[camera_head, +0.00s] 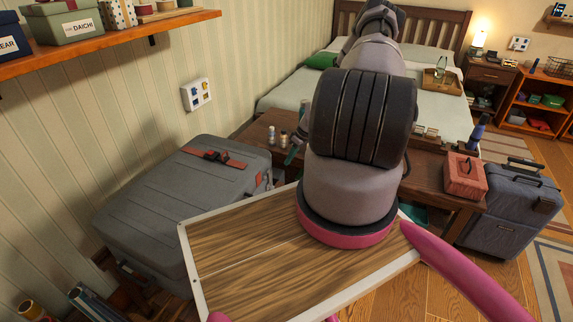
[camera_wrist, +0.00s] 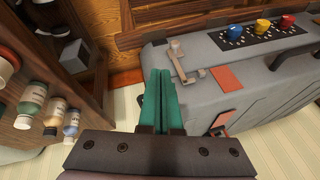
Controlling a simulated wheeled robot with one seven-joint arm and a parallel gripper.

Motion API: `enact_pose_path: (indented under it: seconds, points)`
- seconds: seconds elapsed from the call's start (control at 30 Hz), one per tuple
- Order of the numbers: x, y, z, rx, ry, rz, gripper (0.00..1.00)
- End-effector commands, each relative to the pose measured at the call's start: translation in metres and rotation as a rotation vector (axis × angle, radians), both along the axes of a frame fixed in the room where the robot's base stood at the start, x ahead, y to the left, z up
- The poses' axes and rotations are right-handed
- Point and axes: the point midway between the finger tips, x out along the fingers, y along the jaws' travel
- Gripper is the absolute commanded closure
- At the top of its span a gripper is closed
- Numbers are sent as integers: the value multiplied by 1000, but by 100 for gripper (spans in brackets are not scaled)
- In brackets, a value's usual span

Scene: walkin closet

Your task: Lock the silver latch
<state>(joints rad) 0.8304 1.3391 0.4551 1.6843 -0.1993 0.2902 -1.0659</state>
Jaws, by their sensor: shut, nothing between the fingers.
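The silver latch (camera_wrist: 180,65) shows in the wrist view on the edge of a large grey suitcase (camera_wrist: 235,82). It has a slim bar with a small knob at its upper end and a plate piece beside its lower end. I cannot tell whether it is locked. My gripper (camera_wrist: 161,72) has green fingers pressed together, empty, just left of the latch; contact cannot be told. In the head view the grey suitcase (camera_head: 165,225) lies at the left, and my gripper (camera_head: 292,156) is at its right side, partly hidden by my arm. The latch cannot be made out there.
Blue, yellow and red knobs (camera_wrist: 262,27) sit on the suitcase. Small bottles (camera_wrist: 35,100) stand left of my gripper in the wrist view. A wooden bench (camera_head: 262,130) stands beside the suitcase, with a red box (camera_head: 465,176) and a blue-grey suitcase (camera_head: 505,215) to the right.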

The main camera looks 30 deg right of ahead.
Motion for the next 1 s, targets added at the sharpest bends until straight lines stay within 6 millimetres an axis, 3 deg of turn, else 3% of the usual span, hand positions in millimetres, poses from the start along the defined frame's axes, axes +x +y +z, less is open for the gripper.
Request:
enact_pose_path:
  seconds: [0.4, 0.63, 1.0]
  points:
    - [11, 36, -78, 1, 1, 3, 100]
    - [4, 52, -95, 0, 0, 1, 100]
    - [3, 55, -97, 0, 0, 0, 100]
